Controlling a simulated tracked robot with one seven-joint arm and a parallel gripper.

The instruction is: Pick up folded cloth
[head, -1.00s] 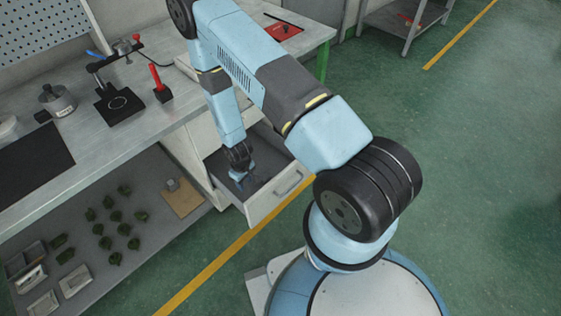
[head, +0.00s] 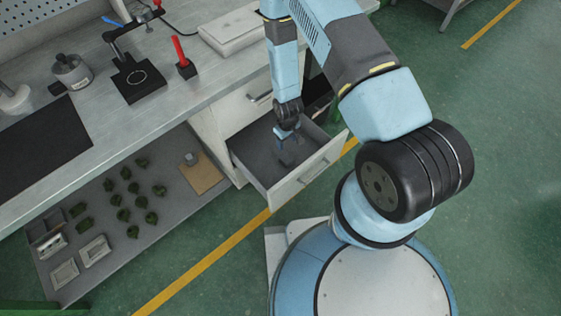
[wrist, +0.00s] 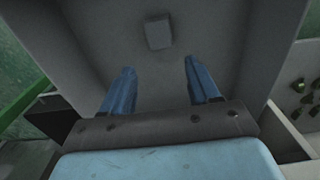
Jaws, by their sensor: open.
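My gripper (head: 287,148) reaches down into an open drawer (head: 306,181) under the workbench. In the wrist view its two blue fingers (wrist: 159,66) are spread apart with nothing between them. A small grey rectangular piece (wrist: 158,33) lies on the drawer floor beyond the fingertips, roughly in line with the gap between them. It may be the folded cloth, but its folds are too small to tell. In the head view the gripper and shadow make it hard to pick out.
The drawer walls stand close around my gripper. The workbench (head: 150,112) above carries a black stand (head: 138,80), a red-handled tool (head: 183,62) and a pale flat box (head: 232,32). A lower shelf (head: 100,205) holds several green pieces, small trays and a brown board (head: 201,174).

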